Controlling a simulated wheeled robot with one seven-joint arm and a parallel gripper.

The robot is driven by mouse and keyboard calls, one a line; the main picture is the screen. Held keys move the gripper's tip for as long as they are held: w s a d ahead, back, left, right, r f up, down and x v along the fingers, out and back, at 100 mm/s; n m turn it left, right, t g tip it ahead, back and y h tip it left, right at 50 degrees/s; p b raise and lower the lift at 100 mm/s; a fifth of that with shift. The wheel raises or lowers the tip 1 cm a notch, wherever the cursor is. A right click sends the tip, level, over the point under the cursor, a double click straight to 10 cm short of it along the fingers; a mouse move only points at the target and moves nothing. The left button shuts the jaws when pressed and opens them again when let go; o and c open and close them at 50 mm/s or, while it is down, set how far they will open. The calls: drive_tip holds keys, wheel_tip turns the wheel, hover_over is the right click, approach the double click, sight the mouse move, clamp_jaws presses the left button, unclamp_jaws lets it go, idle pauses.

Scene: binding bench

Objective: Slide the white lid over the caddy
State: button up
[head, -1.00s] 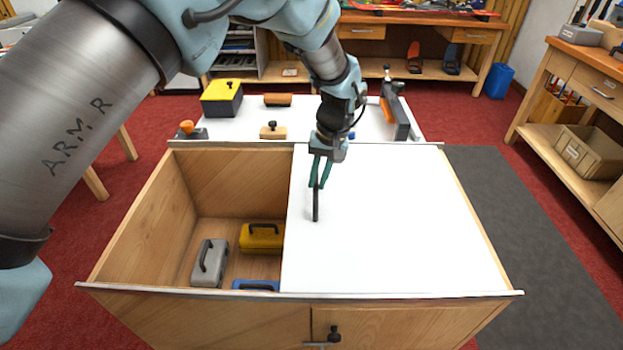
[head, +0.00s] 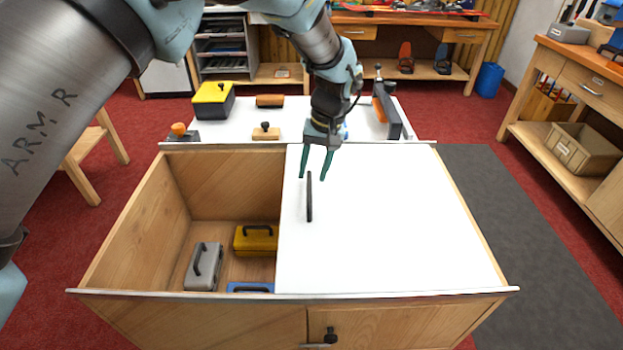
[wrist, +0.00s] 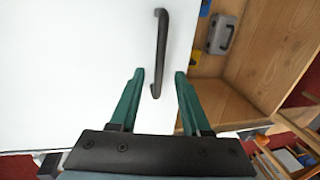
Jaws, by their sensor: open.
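The white lid (head: 400,230) lies flat between the rails of the wooden caddy (head: 130,225) and covers its right part. The left part is open from above. A black bar handle (head: 309,197) stands near the lid's left edge; it also shows in the wrist view (wrist: 161,45). My gripper (head: 312,179) is open and empty, just behind the far end of the handle. In the wrist view the handle appears between and beyond the spread green fingers, and I see no contact.
The open part holds a grey case (head: 204,265), a yellow case (head: 256,240) and a blue case (head: 250,287). Behind it, a white table (head: 350,115) carries a yellow-black box (head: 213,100) and several tools. A side bench (head: 570,110) stands at right.

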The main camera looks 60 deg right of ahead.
wheel_tip(320, 180, up, 8)
drive_tip(key=s+b, duration=0.1)
drive_tip(key=shift+s+d, duration=0.2)
drive_tip(key=shift+d, duration=0.15)
drive_tip(key=shift+w+f, duration=0.1)
drive_tip(key=shift+w, duration=0.05)
drive_tip(key=w+a+r+n, duration=0.1)
drive_tip(key=w+a, duration=0.3)
drive_tip(key=w, duration=0.2)
drive_tip(key=w+a+r+n+g, duration=0.1)
drive_tip(key=w+a, duration=0.2)
drive_tip(key=w, duration=0.4)
drive_tip(key=w+a+r+n, duration=0.1)
drive_tip(key=w+a, duration=0.3)
drive_tip(key=w, duration=0.2)
drive_tip(key=w+a+r+n+p, duration=0.1)
drive_tip(key=w+a+r+n, duration=0.1)
drive_tip(key=w+a, duration=1.05)
drive_tip(key=w+a+r+n+h+p, duration=0.1)
drive_tip(key=w+a+n, duration=0.15)
drive_tip(key=a, duration=1.55)
drive_tip(key=s+a+n, duration=0.1)
drive_tip(key=s+a, duration=0.2)
drive_tip(key=a, duration=0.5)
drive_tip(key=s+a+n, duration=0.2)
drive_tip(key=s+a, duration=0.1)
drive_tip(key=a, duration=0.6)
drive_tip(key=shift+s+a+t+p, duration=0.15)
drive_tip(key=shift+a+t+p, duration=0.05)
drive_tip(key=shift+t+p, duration=0.15)
